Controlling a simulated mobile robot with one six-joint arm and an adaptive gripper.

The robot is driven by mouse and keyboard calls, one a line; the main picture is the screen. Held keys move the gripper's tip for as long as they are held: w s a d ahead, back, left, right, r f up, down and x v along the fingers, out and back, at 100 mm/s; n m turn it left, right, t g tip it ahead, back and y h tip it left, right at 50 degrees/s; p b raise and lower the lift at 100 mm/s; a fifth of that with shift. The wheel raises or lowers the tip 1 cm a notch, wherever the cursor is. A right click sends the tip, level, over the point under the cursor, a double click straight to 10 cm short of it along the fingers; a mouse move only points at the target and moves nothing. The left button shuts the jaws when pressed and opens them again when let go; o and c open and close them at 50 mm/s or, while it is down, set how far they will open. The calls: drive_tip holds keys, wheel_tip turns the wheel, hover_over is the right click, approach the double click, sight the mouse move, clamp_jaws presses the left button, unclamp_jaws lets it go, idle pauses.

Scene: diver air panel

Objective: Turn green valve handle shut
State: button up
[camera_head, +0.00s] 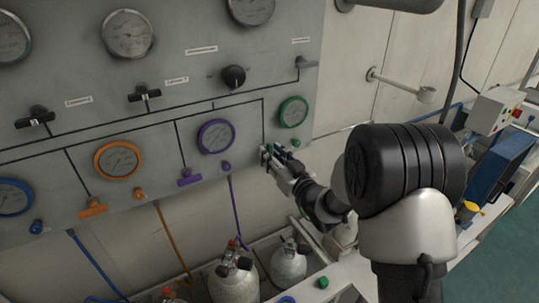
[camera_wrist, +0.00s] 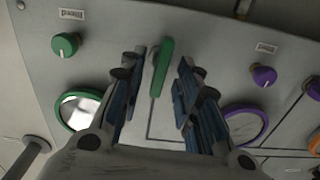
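The green valve handle (camera_wrist: 163,62) is a long narrow bar on the grey panel, near the centre of the wrist view. It stands almost upright there, tilted slightly. My gripper (camera_wrist: 157,75) is open, with one blue-padded finger on each side of the handle. Gaps show between the handle and both fingers; whether the tips reach to its depth is unclear. In the head view my gripper (camera_head: 272,155) is at the panel's lower right, just below the green-rimmed gauge (camera_head: 293,111), and hides the handle.
A green knob (camera_wrist: 65,44) and a purple knob (camera_wrist: 263,76) flank the handle on the panel. The purple handle (camera_head: 189,177) and orange handle (camera_head: 93,208) are further left. Grey cylinders (camera_head: 234,282) stand below. A wall bracket (camera_head: 400,84) sticks out at right.

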drive_tip(key=shift+x, duration=1)
clamp_jaws()
